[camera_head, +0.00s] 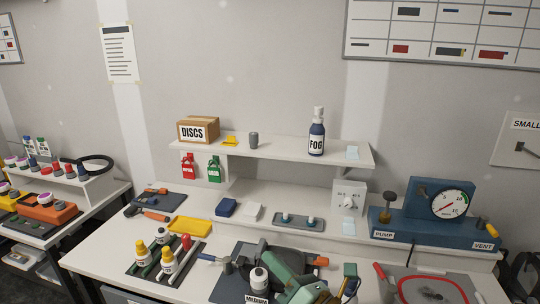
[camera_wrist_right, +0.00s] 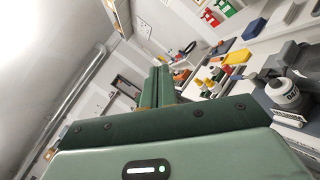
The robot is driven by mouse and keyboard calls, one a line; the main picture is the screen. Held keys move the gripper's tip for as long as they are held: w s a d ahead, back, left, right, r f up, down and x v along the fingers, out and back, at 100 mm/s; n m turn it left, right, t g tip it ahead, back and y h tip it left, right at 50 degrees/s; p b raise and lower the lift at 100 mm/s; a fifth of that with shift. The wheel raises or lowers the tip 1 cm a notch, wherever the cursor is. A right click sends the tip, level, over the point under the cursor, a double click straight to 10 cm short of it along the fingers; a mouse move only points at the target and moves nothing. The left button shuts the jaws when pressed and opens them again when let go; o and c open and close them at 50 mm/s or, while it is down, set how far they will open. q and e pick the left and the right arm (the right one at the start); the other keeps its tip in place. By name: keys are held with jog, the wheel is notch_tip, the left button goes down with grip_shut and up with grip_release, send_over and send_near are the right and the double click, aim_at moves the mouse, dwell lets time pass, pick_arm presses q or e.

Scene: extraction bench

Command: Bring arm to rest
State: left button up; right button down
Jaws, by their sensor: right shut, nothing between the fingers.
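My right gripper (camera_head: 292,274) is green and shows low in the middle of the head view, in front of the bench. In the right wrist view its two dark green fingers (camera_wrist_right: 159,85) are together with nothing between them. It appears to be apart from the bench objects. My left gripper is not in view.
A white-capped bottle (camera_head: 258,279) stands on a dark mat close to my right gripper. Dropper bottles (camera_head: 167,260) stand on a rack to the left. A blue pump unit (camera_head: 430,222) is at the right. A shelf (camera_head: 270,151) holds a box (camera_head: 198,130) and a FOG bottle (camera_head: 317,136).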

jog(key=s+d+f+m+h, duration=0.3)
jog(key=d+f+m+h, duration=0.1)
jog(key=d+m+h, duration=0.6)
jog(key=s+d+f+m+h, duration=0.2)
jog(key=d+f+m+h, duration=0.2)
jog(key=d+m+h, duration=0.5)
jog(key=s+d+f+m+g, duration=0.4)
jog(key=s+d+m, duration=0.1)
jog(key=s, duration=0.2)
jog(key=s+d+f+m+g, duration=0.3)
jog(key=s+d+m, duration=0.2)
jog(key=s, duration=0.3)
jog(key=s+a+f+g+y+b, duration=0.2)
jog(key=f+b, duration=0.1)
jog(key=f, duration=1.3)
jog(key=s+a+f+g+y+b, duration=0.1)
jog(key=s+a+f+b, duration=0.15)
jog(key=f, duration=1.25)
jog(key=s+f+m+g+y+b, duration=0.1)
jog(key=s+f+m+g+b, duration=0.2)
jog(key=s+f, duration=1.7)
notch_tip(320, 180, down, 4)
jog(key=m+b, duration=0.1)
jog(key=b, duration=0.2)
jog(key=shift+s+g+y, duration=0.2)
jog(key=shift+g+y, duration=0.1)
jog(key=shift+y, duration=0.1)
